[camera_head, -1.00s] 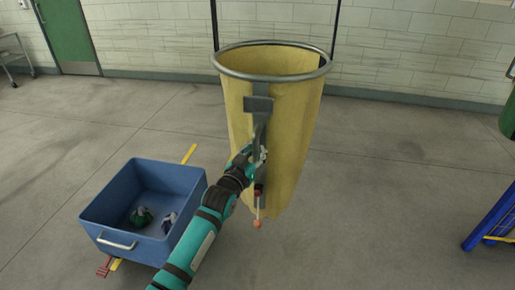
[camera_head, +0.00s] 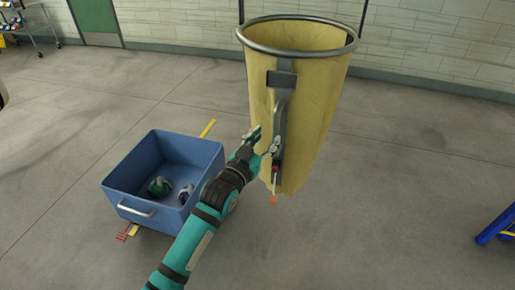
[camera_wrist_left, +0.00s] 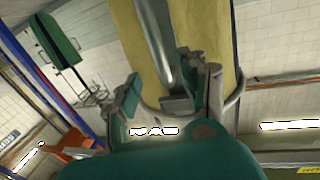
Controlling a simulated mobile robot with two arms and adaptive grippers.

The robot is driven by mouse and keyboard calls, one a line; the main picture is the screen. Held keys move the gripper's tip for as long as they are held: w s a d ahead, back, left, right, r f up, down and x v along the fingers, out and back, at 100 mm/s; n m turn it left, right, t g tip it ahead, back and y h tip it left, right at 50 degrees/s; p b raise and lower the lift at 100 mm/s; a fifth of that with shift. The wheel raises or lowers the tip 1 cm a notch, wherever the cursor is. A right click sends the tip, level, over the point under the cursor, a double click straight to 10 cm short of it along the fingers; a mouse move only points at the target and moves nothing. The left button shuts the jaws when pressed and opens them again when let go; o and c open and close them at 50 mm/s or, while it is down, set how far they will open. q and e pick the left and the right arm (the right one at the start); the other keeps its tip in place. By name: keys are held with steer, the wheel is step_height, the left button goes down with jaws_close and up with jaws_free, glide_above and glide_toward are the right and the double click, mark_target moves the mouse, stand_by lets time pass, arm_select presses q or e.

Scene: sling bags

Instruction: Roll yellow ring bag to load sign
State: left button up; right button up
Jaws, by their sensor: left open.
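The yellow ring bag (camera_head: 315,105) hangs upright from a grey metal ring at the upper middle of the head view. A grey strap or bracket runs down its front, with a small red-and-black piece and an orange tip at the lower end. My left gripper (camera_head: 263,142) is open in front of the strap's lower part. In the left wrist view the bag (camera_wrist_left: 222,50) stands beyond the open fingers (camera_wrist_left: 165,95), with a grey bar between them; I cannot tell whether they touch it. My right gripper is not in view. I cannot make out a load sign.
A blue bin (camera_head: 125,190) with a green item and a greyish item inside stands on the floor to the left. A blue frame (camera_head: 497,225) is at the right edge. A trolley (camera_head: 25,28) stands far left.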

arm_select(q)
steer(key=v, duration=0.4)
steer(key=shift+s+a, duration=0.2)
steer(key=shift+s, duration=0.05)
stand_by(0.8)
